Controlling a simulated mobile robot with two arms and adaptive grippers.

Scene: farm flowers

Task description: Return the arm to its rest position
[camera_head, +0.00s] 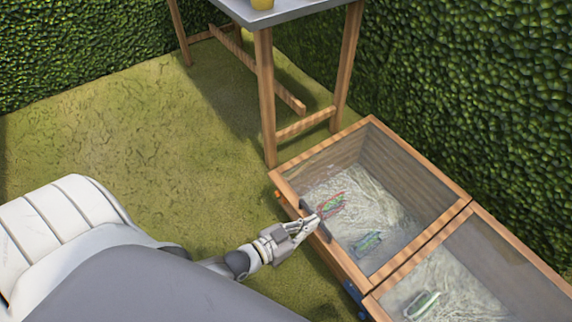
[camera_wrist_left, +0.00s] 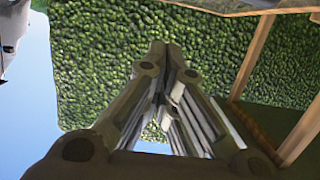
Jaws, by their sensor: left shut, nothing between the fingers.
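My left gripper (camera_head: 310,222) is shut and empty in the head view. Its fingertips are over the near left wall of a wooden crate with clear panels (camera_head: 318,231). In the left wrist view the gripper's fingers (camera_wrist_left: 165,70) come together, with nothing between them, against a hedge and sky. My left arm reaches in from the lower left. My right gripper is not in view.
The wooden crate (camera_head: 420,170) holds straw and small coloured items (camera_head: 368,243). A second crate (camera_head: 513,245) adjoins it, with a green item (camera_head: 421,305) inside. A wooden table (camera_head: 264,95) stands behind. Hedges (camera_head: 470,80) enclose the grass (camera_head: 150,140), which is open at left.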

